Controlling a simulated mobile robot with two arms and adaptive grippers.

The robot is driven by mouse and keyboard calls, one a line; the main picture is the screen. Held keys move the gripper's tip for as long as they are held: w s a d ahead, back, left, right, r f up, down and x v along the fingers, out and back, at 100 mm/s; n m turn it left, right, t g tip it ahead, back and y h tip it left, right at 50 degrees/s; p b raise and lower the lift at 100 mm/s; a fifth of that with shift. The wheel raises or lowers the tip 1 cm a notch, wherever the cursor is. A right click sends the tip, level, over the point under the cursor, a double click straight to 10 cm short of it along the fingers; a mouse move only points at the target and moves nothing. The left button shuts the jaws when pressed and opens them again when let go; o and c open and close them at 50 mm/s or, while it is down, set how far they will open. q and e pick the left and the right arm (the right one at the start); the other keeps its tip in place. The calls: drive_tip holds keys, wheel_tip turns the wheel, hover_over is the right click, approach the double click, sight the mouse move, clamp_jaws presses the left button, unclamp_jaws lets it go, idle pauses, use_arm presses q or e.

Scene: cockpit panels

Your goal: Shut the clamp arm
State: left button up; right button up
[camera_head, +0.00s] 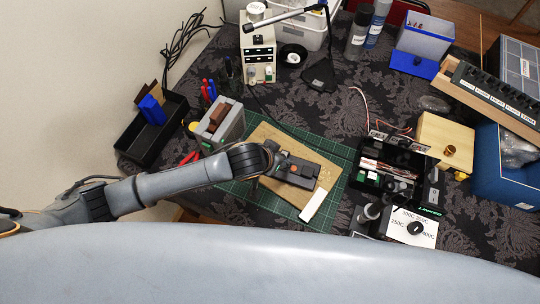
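A dark, box-like device (304,172) with a small orange spot lies on a tan wooden board (270,133). It appears to be the clamp, but its arm cannot be made out clearly at this size. My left arm comes in from the left, and my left gripper (278,162) is at the left end of the device, touching or very close to it. The wrist hides part of the device, and the fingers are too small and dark to show whether they are open or shut. My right gripper is not in view.
The board lies on a green cutting mat (236,193), with a white strip (314,204) at its front edge. A grey tool holder (226,124) stands left, a black open box (388,168) right. A white control box (412,228) stands front right. A soldering station (258,52) is behind.

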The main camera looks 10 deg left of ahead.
use_arm(q)
drive_tip(key=v, duration=0.9)
drive_tip(key=shift+s+r, duration=0.15)
drive_tip(key=shift+r, duration=0.1)
drive_tip(key=shift+a, duration=0.15)
